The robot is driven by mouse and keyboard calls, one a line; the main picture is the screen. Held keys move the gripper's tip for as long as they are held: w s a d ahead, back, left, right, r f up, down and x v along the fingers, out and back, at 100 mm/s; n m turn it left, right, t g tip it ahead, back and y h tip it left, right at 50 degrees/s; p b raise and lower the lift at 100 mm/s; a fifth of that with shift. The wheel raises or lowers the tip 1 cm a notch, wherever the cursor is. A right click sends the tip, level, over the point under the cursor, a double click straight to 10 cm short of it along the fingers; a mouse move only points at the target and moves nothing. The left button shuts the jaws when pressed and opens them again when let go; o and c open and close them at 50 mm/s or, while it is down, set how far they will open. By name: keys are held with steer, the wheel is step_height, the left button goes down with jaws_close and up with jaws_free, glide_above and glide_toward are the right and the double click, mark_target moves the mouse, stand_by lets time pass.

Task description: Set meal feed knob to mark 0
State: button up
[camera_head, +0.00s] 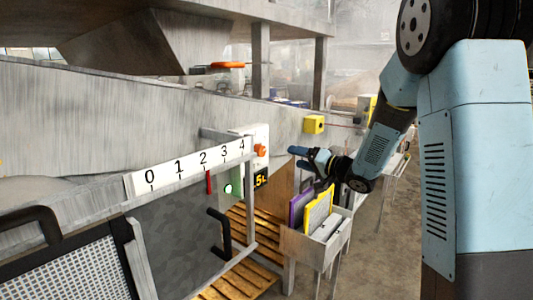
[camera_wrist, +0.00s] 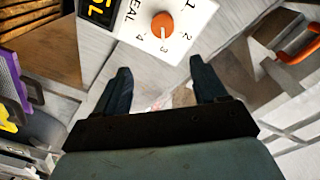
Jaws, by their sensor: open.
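The orange meal feed knob (camera_wrist: 163,22) sits on a white panel (camera_wrist: 205,14) lettered "EAL" with numbers 1 to 4 around it. Its pale pointer line appears to face 3; mark 0 is cut off by the frame's edge. In the head view the knob (camera_head: 260,150) is small, on the upright white panel. My gripper (camera_wrist: 160,67) is open and empty, its two dark fingers pointing toward the knob and apart from it. In the head view my gripper (camera_head: 299,157) hangs just right of the panel.
A display with yellow digits (camera_head: 261,179) is below the knob. A large 0-to-4 scale (camera_head: 190,166) with a red pointer (camera_head: 209,183) lies left. A bin (camera_head: 312,247) holding purple and yellow folders stands below my gripper. A yellow box (camera_head: 314,124) is behind.

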mark_target(263, 151)
steer(key=shift+g+y, duration=0.3)
steer(key=shift+y, duration=0.1)
steer(key=x, duration=1.4)
steer(key=shift+s+a+f, duration=0.2)
steer(key=shift+a+f, duration=0.05)
steer(key=shift+f, duration=0.05)
steer(key=c, duration=1)
steer(key=shift+d, duration=0.2)
steer(key=shift+c, duration=0.2)
